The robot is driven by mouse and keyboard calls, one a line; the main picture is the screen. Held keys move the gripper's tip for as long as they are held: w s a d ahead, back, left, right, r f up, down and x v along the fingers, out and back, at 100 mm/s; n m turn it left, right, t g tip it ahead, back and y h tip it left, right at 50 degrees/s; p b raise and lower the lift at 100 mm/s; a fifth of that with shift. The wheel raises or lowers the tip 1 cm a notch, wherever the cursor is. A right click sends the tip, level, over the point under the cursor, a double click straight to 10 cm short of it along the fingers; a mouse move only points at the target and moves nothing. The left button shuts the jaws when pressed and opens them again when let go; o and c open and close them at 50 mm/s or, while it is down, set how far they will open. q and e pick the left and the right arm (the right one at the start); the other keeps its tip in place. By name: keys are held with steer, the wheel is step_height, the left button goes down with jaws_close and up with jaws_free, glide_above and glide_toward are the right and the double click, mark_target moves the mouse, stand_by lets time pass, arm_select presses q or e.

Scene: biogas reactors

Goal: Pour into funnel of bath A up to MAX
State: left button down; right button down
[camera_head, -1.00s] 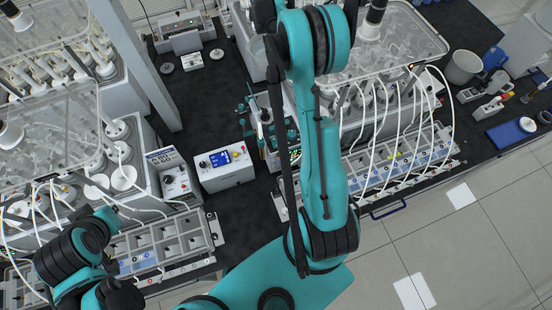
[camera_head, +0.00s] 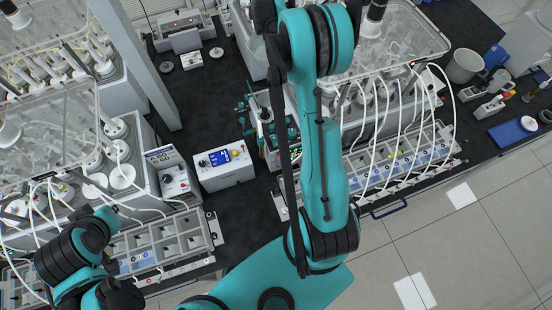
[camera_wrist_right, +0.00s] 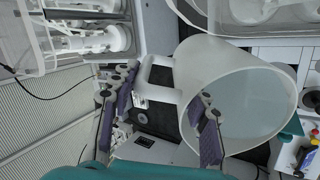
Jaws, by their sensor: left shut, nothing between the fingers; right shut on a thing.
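In the right wrist view my right gripper (camera_wrist_right: 165,112), with purple finger pads, is shut on the white handle of a jug (camera_wrist_right: 195,70). The wide open mouth of the jug faces the lower right of that picture. Its fill level cannot be told. In the head view my left gripper (camera_head: 120,295) is low at the left edge, shut and empty, fingertips unclear. Two clear-lidded baths stand on the bench, the left bath (camera_head: 140,150) and the right bath (camera_head: 362,122). I cannot make out which is A, nor a funnel or MAX mark.
A control box (camera_head: 222,170) with a blue display stands between the baths. Trays with grey compartments (camera_head: 170,240) lie before them. A grey pot (camera_head: 465,66) and a blue pad (camera_head: 512,132) are at the right. My right arm covers the middle; dark bench is bare near the control box.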

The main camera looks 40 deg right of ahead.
steer(key=shift+s+a+r+t+h+b, duration=0.4)
steer(key=shift+t+h+b, duration=0.35)
steer(key=shift+b, duration=1.2)
stand_by(2.0)
steer(key=shift+s+a+f+t+h+b, duration=0.1)
steer(key=shift+s+a+t+h+b, duration=0.3)
steer(key=shift+b, duration=0.75)
steer(key=shift+s+a+t+h+b, duration=0.1)
steer(key=shift+s+t+h+b, duration=0.2)
steer(key=shift+t+b, duration=0.6)
stand_by(2.0)
